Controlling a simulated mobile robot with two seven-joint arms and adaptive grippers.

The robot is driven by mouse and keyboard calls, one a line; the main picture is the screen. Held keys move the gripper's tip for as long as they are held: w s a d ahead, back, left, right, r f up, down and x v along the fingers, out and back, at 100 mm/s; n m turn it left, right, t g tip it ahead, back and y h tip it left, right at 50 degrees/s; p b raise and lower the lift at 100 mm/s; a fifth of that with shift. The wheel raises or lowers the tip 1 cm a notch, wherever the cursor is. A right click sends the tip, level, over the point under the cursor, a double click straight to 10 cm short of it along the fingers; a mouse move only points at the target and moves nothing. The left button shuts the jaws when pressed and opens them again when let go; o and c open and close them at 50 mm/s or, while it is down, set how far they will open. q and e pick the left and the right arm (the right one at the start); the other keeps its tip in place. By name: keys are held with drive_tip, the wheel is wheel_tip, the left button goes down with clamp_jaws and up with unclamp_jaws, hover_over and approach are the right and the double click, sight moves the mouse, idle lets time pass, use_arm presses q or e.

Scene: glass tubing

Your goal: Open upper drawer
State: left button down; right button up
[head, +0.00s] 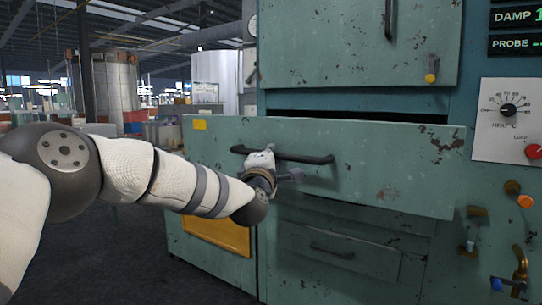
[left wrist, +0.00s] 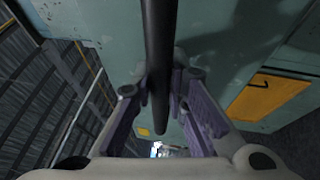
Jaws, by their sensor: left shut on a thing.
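The upper drawer (head: 385,165) is a worn green metal front with a yellow tag at its left end. It stands out from the cabinet, with a dark gap along its top edge. A black bar handle (head: 305,158) runs across it. My left gripper (head: 262,160) is at the left part of this handle. In the left wrist view the black bar (left wrist: 160,60) runs between the purple-padded fingers, and the gripper is shut on it. The drawer's inside is hidden. My right gripper is not in view.
A smaller lower drawer (head: 340,250) with its own handle is shut below. A green door (head: 350,45) is above. A control panel with a dial (head: 508,110), knobs and a brass valve (head: 519,265) is at right. A yellow panel (head: 215,232) is at lower left.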

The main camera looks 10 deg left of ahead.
use_arm(q)
drive_tip(key=shift+s, duration=0.15)
drive_tip(key=c, duration=1.6)
unclamp_jaws()
drive_tip(key=shift+o, duration=0.2)
drive_tip(key=shift+s, duration=0.1)
drive_tip(key=s+f, duration=0.2)
drive_tip(key=s, duration=0.9)
drive_tip(key=shift+s+d, duration=0.25)
drive_tip(key=shift+s, duration=0.05)
